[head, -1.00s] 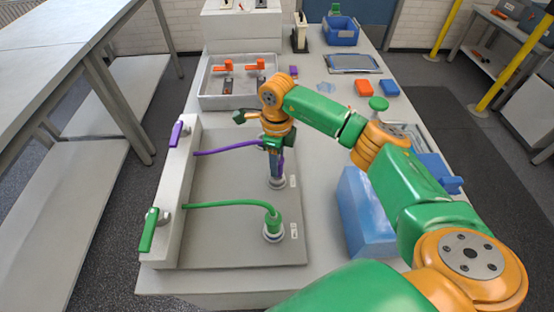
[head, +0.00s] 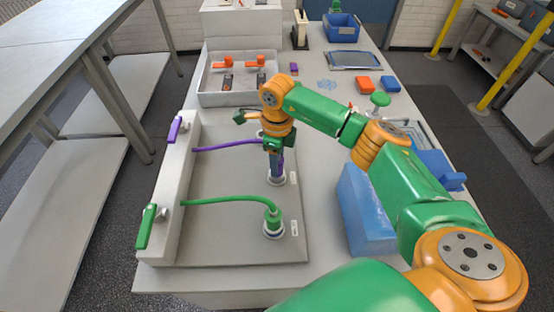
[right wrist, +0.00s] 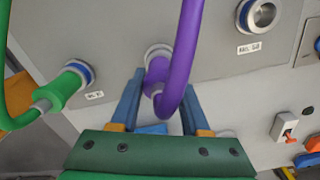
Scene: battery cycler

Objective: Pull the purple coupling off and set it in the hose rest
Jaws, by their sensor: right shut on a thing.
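The purple coupling (right wrist: 157,72) stands upright at a pale ring in the right wrist view, with the purple hose (right wrist: 182,55) arching from it. In the head view the coupling (head: 276,166) is partly hidden under my right gripper. My right gripper (right wrist: 158,110) is shut on it, with one blue finger on each side. I cannot tell whether its lower end is fully seated. An empty metal ring with an open hole (right wrist: 262,14) lies further along the plate and may be the hose rest. My left gripper is not in view.
The green coupling (head: 273,216) with its green hose (head: 225,202) stands nearer on the plate (head: 215,240). Purple (head: 175,130) and green (head: 146,227) levers are on the left block. A blue box (head: 365,212) stands right of the plate. A tray (head: 207,98) lies behind.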

